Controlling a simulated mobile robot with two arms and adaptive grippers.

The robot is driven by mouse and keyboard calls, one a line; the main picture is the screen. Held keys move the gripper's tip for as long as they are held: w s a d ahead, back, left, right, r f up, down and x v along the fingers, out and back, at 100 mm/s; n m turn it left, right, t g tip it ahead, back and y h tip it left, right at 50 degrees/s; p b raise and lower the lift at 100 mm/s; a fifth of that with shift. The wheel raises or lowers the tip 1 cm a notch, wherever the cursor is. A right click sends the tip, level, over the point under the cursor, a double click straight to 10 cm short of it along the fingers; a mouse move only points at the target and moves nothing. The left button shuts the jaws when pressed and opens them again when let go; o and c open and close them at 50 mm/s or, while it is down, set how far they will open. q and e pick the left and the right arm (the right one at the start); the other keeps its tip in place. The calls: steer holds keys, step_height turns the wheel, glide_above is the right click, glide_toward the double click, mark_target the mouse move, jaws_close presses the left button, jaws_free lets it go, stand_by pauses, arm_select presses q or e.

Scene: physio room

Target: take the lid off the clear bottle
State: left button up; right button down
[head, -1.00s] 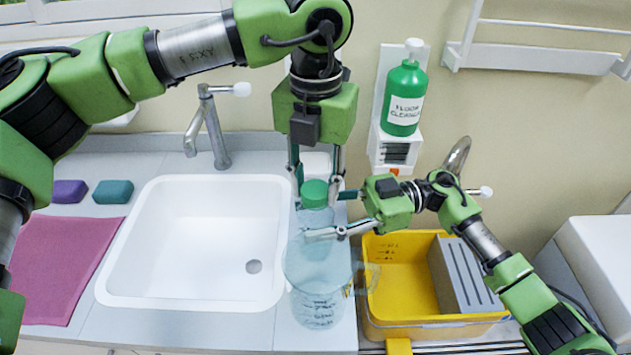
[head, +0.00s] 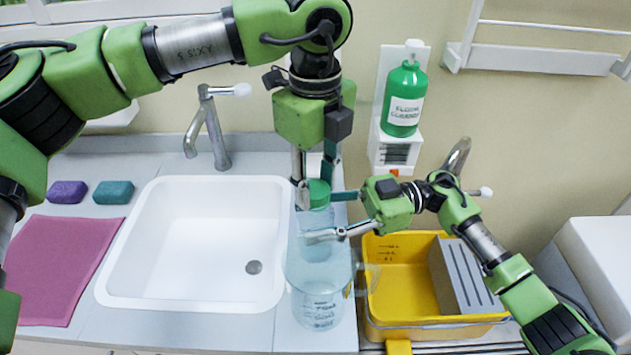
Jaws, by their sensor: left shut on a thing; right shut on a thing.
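The clear bottle (head: 318,296) stands upright on the counter between the sink and the yellow tub, with dark print low on its side. Its green lid (head: 319,193) is at the top of the neck. My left gripper (head: 316,190) comes down from above and is shut on the green lid, one finger on each side. My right gripper (head: 325,218) comes in from the right and is shut on the bottle's neck just below the lid. Whether the lid is still seated on the neck cannot be told.
A white sink (head: 200,250) with a tap (head: 210,130) is to the left. A yellow tub (head: 410,325) is to the right. A green cleaner bottle (head: 404,100) hangs on the wall behind. Two sponges and a pink cloth (head: 55,265) lie at far left.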

mark_target(315, 189)
arm_select(q)
steer(key=shift+r, duration=1.15)
steer(key=shift+r, duration=2)
arm_select(e)
steer(key=c, duration=1.1)
jaws_free()
steer(key=shift+o, duration=0.2)
